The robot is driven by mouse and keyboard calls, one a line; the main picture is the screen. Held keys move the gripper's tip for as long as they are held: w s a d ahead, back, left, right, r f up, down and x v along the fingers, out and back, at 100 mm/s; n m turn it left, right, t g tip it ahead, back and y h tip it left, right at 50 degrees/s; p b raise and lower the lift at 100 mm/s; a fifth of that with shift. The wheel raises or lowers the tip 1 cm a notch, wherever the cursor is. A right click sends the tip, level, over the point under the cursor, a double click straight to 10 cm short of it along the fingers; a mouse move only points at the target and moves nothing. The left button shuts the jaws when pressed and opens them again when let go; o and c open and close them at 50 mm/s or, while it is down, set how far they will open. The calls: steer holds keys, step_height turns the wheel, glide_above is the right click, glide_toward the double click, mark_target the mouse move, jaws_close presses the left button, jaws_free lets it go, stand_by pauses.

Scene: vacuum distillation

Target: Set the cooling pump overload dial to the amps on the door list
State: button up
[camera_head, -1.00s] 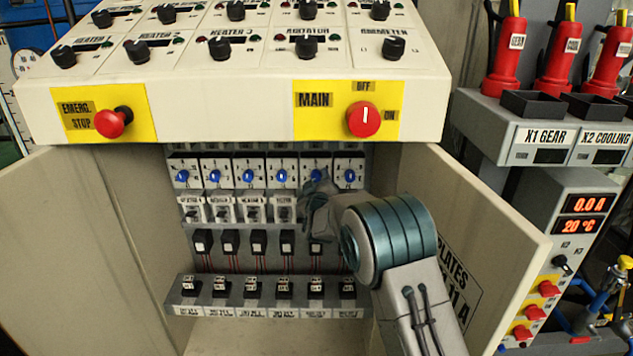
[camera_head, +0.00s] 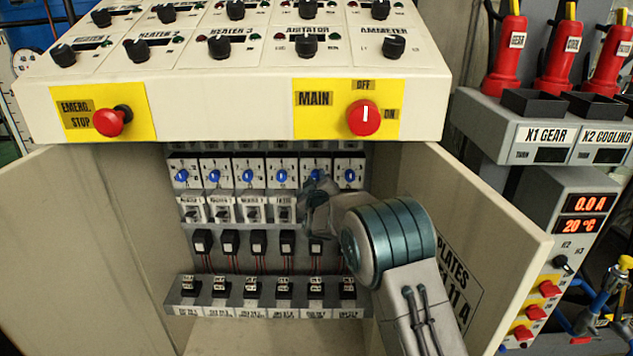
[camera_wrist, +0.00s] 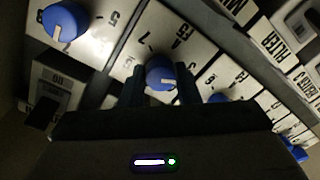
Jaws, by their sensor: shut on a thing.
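A row of white overload relays with blue dials runs across the top inside the open cabinet in the head view. My gripper (camera_wrist: 160,82) is shut on a blue dial (camera_wrist: 160,72), with a dark finger on each side of it in the wrist view. In the head view this dial (camera_head: 316,174) is the second from the right, just above my gripper. Another blue dial (camera_wrist: 62,22) sits at the upper left of the wrist view, apart from my fingers. The door list (camera_head: 459,285) on the right door is mostly hidden by my arm; "PLATES" and "11 A" show.
The right door (camera_head: 490,215) stands open beside my arm, and the left door (camera_head: 85,240) is open too. The control panel (camera_head: 240,95) overhangs the cabinet, with a red main switch (camera_head: 363,118) and emergency stop (camera_head: 110,122). Breakers and wired blocks sit below the dials.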

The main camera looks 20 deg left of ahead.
steer(key=shift+f, duration=0.1)
steer(key=m+b, duration=0.2)
steer(key=shift+f+b, duration=0.1)
steer(key=shift+b, duration=0.25)
steer(key=m+b, duration=0.3)
steer(key=m, duration=0.1)
steer(key=m+b, duration=0.3)
steer(key=shift+m, duration=0.4)
steer(key=m+b, duration=0.2)
steer(key=m, duration=0.1)
steer(key=shift+m+t, duration=0.3)
steer(key=shift+m, duration=0.1)
steer(key=m+b, duration=0.3)
steer(key=m, duration=0.2)
steer(key=shift+a+m+h, duration=0.1)
steer(key=shift+m+h, duration=0.2)
steer(key=shift+h, duration=0.1)
steer(key=shift+m+b, duration=1.2)
steer(key=shift+m, duration=1.2)
steer(key=shift+r, duration=0.2)
